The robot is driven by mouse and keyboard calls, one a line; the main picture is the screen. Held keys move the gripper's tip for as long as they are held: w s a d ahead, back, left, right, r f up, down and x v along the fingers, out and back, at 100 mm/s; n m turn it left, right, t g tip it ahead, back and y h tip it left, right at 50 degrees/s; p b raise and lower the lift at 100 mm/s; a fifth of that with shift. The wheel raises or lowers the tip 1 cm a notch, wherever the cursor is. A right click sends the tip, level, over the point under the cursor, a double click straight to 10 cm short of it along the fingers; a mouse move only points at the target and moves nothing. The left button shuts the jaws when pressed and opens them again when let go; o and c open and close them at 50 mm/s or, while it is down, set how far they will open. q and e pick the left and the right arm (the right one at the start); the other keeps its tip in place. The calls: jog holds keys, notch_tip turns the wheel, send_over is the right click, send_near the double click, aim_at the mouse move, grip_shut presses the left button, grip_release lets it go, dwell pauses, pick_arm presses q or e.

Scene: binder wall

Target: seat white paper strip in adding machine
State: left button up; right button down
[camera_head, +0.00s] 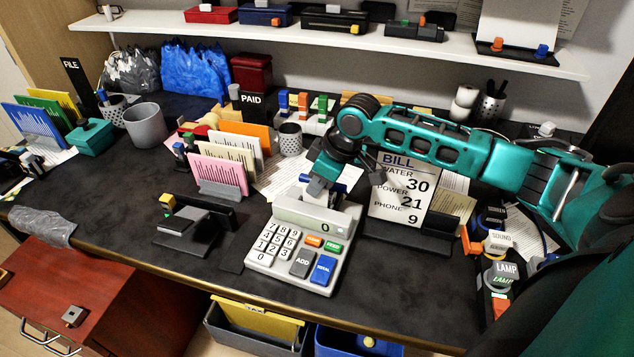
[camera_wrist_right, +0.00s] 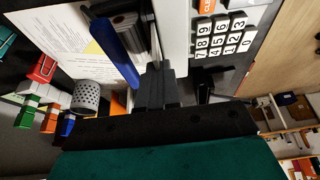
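The white adding machine (camera_head: 278,262) stands near the table's front edge, its display showing 0. Its number keys (camera_wrist_right: 222,36) show at the top right of the right wrist view. My right gripper (camera_head: 318,190) is low, just behind and above the machine's display. In the right wrist view its dark fingers (camera_wrist_right: 157,88) look closed together, beside a blue bar (camera_wrist_right: 117,48) and a dark roller-like part (camera_wrist_right: 125,22). I cannot make out a separate white paper strip; one between the fingers would be hidden or edge-on. My left gripper is not in view.
A BILL card (camera_head: 402,190) stands right of the machine, near the SOUND and LAMP knobs (camera_head: 500,268). A black desk device (camera_head: 185,225) and a pink card holder (camera_head: 218,175) are left. Bare tabletop lies at the front left. The shelf (camera_head: 300,35) crosses behind.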

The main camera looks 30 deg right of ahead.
jog(key=shift+f, duration=0.1)
jog(key=c, duration=1.4)
grip_release()
jog(key=shift+o, duration=0.2)
jog(key=p+v, duration=0.1)
jog(key=v, duration=1.1)
jog(key=shift+p, duration=0.3)
